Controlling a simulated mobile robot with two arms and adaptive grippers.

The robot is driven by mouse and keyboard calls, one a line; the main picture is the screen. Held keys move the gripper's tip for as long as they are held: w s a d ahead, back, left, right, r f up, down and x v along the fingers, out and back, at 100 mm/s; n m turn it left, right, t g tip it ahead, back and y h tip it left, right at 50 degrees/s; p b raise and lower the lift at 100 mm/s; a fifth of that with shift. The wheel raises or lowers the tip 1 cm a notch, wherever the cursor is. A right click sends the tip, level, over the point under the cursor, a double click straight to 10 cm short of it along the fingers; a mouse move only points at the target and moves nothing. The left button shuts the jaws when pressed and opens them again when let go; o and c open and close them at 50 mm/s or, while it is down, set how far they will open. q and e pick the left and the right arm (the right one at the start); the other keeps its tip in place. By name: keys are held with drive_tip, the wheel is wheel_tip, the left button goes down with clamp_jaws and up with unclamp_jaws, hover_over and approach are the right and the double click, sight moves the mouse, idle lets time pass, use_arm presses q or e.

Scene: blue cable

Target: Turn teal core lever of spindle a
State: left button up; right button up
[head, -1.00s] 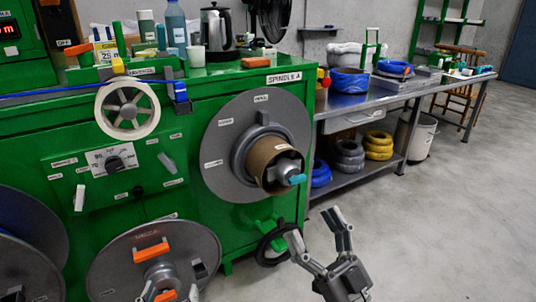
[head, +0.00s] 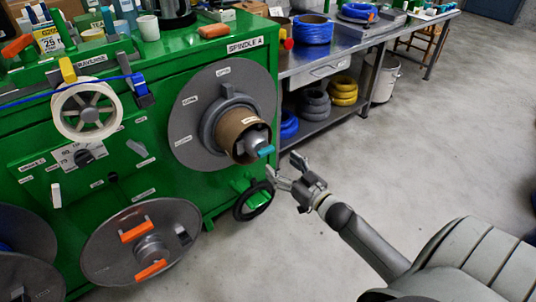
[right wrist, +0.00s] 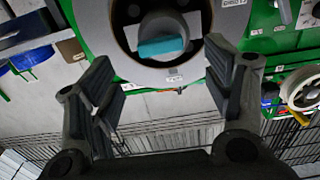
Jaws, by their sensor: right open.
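The teal core lever (head: 266,151) sticks out from the grey hub at the front of spindle A, inside a brown cardboard core (head: 240,124) on a large grey disc (head: 187,141). My right gripper (head: 284,170) is open and empty, just right of and slightly below the lever in the head view, apart from it. In the right wrist view the teal lever (right wrist: 161,47) lies sideways above and between the open fingertips (right wrist: 160,65). The "SPINDLE A" label (head: 245,45) is above the disc. My left gripper does not show in the head view.
A black handwheel (head: 253,201) is below the spindle, left of my right gripper. A lower reel (head: 105,247) with orange handles is at the lower left. A metal bench (head: 345,55) with coils stands behind. The floor (head: 440,130) at right is clear.

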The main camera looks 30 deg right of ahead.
sight(268, 153)
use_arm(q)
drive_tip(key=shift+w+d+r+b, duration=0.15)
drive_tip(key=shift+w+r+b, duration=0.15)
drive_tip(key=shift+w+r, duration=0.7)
use_arm(e)
drive_tip(key=w, duration=0.6)
drive_tip(key=shift+w+a, duration=0.2)
drive_tip(key=shift+a, duration=0.1)
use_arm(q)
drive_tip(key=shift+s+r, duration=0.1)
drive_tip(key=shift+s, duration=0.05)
use_arm(e)
drive_tip(key=shift+c, duration=0.5)
drive_tip(key=c, duration=0.9)
